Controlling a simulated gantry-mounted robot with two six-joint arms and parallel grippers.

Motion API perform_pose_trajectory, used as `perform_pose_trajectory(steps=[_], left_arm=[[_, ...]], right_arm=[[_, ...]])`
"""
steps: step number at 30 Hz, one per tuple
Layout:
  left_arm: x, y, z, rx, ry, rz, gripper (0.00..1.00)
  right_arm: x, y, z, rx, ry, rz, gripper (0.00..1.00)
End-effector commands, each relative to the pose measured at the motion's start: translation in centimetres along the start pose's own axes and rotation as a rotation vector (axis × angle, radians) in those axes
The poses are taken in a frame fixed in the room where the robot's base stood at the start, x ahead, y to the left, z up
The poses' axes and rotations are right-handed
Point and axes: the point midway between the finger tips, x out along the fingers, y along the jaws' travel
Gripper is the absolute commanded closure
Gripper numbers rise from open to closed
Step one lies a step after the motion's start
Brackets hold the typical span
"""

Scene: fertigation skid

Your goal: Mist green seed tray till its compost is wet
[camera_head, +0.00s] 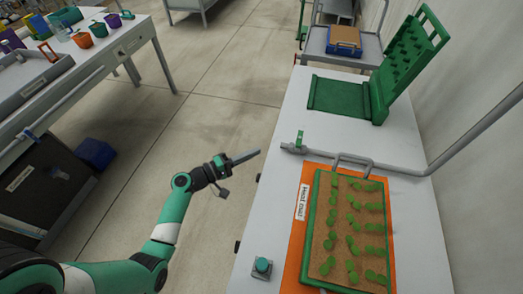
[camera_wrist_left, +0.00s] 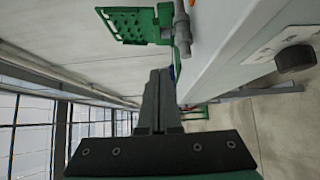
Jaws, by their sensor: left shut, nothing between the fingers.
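The green seed tray (camera_head: 348,230) lies on an orange mat (camera_head: 291,262) on the white bench at the right. Its brown compost (camera_head: 340,262) holds rows of green seedlings. I cannot tell how damp it is. A grey pipe (camera_head: 380,166) with a green-handled valve (camera_head: 300,138) runs along the bench behind the tray. A green push button (camera_head: 262,265) on a small box stands at the bench's front left. My left gripper (camera_head: 256,153) is shut and empty, over the floor just left of the bench. Its shut fingers also show in the left wrist view (camera_wrist_left: 160,76).
A green perforated rack (camera_head: 405,65) stands at the back of the bench. A grey trolley (camera_head: 343,47) with a blue box is beyond it. Another table (camera_head: 100,65) with colored pots is at the left. Open floor lies between the tables.

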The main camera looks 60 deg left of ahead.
Motion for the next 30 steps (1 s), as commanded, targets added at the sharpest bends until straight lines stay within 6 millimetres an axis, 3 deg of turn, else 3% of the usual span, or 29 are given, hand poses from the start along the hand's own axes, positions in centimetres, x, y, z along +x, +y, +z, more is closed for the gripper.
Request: perform_pose_trajectory(steps=[12,19,30], left_arm=[[8.8,-0.1,0.5,0.001,-0.006,0.001,1.0],[10.8,0.1,2.6,0.001,-0.003,0.001,1.0],[11.0,0.1,2.9,0.001,0.0,0.001,1.0]], right_arm=[[-1.6,0.0,1.4,0.0,0.0,0.0,0.5],[-1.5,0.0,1.4,0.0,0.0,0.0,0.5],[-1.5,0.0,1.4,0.0,0.0,0.0,0.5]])
